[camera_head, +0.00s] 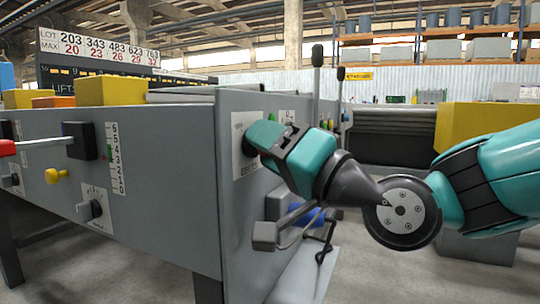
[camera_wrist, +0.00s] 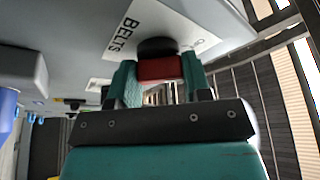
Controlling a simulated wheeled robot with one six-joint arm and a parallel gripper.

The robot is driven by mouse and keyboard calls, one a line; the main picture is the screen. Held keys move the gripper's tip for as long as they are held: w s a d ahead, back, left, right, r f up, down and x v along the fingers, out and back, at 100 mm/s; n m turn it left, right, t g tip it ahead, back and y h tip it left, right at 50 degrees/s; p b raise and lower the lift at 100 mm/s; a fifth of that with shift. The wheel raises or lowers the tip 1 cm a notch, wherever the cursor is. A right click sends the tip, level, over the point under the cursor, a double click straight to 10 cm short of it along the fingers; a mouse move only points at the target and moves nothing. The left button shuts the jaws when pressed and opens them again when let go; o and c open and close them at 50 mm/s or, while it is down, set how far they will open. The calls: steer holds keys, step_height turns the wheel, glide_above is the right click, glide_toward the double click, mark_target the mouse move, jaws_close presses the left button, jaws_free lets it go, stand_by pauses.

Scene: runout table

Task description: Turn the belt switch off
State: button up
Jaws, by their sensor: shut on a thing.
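The belt switch (camera_wrist: 157,47) shows in the wrist view as a round black base with a red handle, on a pale plate (camera_wrist: 122,35) lettered "BELTS". My gripper (camera_wrist: 160,72) has its two teal fingers on either side of the red handle and is shut on it. In the head view my gripper (camera_head: 262,140) reaches the end face of the grey cabinet (camera_head: 180,180) from the right, against the pale plate (camera_head: 240,160). There the gripper hides the switch, and I cannot tell its setting from either view.
Below my gripper, a grey bar handle (camera_head: 266,236) sticks out from the end face. A tall lever with a black knob (camera_head: 317,55) stands behind the gripper. The cabinet's left face carries a red-handled lever (camera_head: 8,147), a yellow knob (camera_head: 55,175) and a black rotary knob (camera_head: 90,210).

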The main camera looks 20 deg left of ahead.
steer(key=o, duration=0.9)
steer(key=b+v, duration=0.4)
steer(key=v, duration=1.3)
steer(key=shift+d+f, duration=0.1)
steer(key=shift+d, duration=0.05)
